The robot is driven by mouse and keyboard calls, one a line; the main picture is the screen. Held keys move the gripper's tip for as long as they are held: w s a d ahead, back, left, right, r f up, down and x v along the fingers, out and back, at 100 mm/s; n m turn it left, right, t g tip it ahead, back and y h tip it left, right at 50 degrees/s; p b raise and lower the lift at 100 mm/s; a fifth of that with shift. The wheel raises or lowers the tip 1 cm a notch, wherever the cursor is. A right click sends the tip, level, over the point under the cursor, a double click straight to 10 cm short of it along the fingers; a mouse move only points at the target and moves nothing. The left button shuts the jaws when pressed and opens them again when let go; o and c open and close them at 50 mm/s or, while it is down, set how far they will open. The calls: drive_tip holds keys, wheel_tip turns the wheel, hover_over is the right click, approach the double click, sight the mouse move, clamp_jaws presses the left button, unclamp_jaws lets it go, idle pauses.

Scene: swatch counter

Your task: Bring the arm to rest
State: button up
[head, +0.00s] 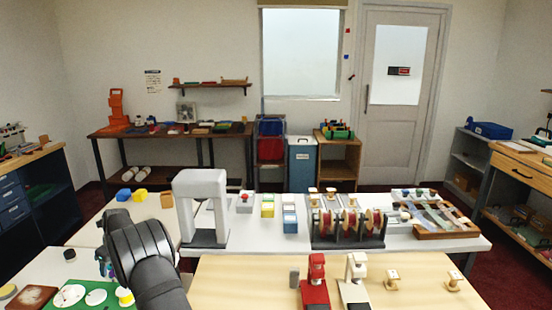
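Whether the arm touches anything there cannot be told.
A grey arch-shaped press (200,190) stands just behind the arm. A reel rack (347,228) and a wooden tray (440,222) stand farther right. Red (316,283) and white (355,282) stamping devices stand on the pale wooden board (240,280), whose left part is mostly clear.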

drive_tip(key=shift+x, duration=1.05)
drive_tip(key=r, duration=0.5)
drive_tip(key=shift+w+d, duration=0.1)
drive_tip(key=shift+d, duration=0.2)
drive_tip(key=w+d+r, duration=0.2)
drive_tip(key=d+r, duration=0.5)
drive_tip(key=d, duration=0.4)
drive_tip(key=s+d+f+n+g, duration=0.1)
drive_tip(key=d+f+n, duration=0.3)
drive_tip(key=d, duration=0.7)
drive_tip(key=s+d+f+n+g+h, duration=0.1)
drive_tip(key=d+n, duration=0.5)
drive_tip(key=d, duration=0.6)
drive_tip(key=s+d+f+n+g+h, duration=0.1)
drive_tip(key=d+f+n+g, duration=0.2)
drive_tip(key=d+f+n, duration=0.3)
drive_tip(key=shift+d+f, duration=0.15)
drive_tip(key=shift+d, duration=1.25)
drive_tip(key=shift+d+f, duration=0.2)
drive_tip(key=shift+d, duration=1.25)
drive_tip(key=shift+s+d+f+n+h, duration=0.2)
drive_tip(key=shift+s+d+n+h, duration=0.1)
drive_tip(key=shift+d+n, duration=0.3)
